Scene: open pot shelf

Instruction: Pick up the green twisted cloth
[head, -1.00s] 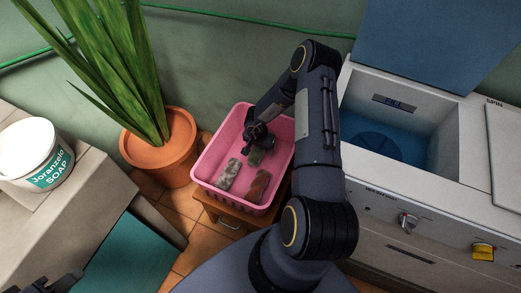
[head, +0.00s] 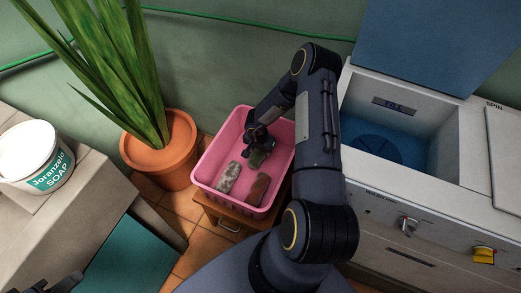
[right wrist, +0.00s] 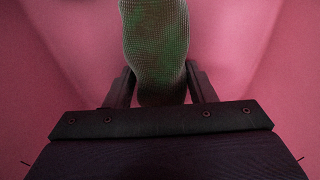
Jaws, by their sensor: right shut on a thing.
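The green twisted cloth (head: 257,158) is in the pink basket (head: 216,147), near its middle. In the right wrist view the cloth (right wrist: 156,45) shows a green, woven surface and sits between the two fingers. My right gripper (head: 255,150) reaches down into the basket and is shut on the cloth. In the right wrist view the gripper (right wrist: 160,90) has a finger on each side of it. I cannot tell whether the cloth touches the basket floor. A dark part of what may be my left arm shows at the lower left edge; its gripper cannot be made out.
A greyish cloth (head: 229,177) and a reddish-brown cloth (head: 258,189) lie in the basket. The basket stands on a wooden stool (head: 229,221). An orange potted plant (head: 160,155) is left, a white washing machine (head: 400,215) with open tub right, and a soap bucket (head: 35,160) far left.

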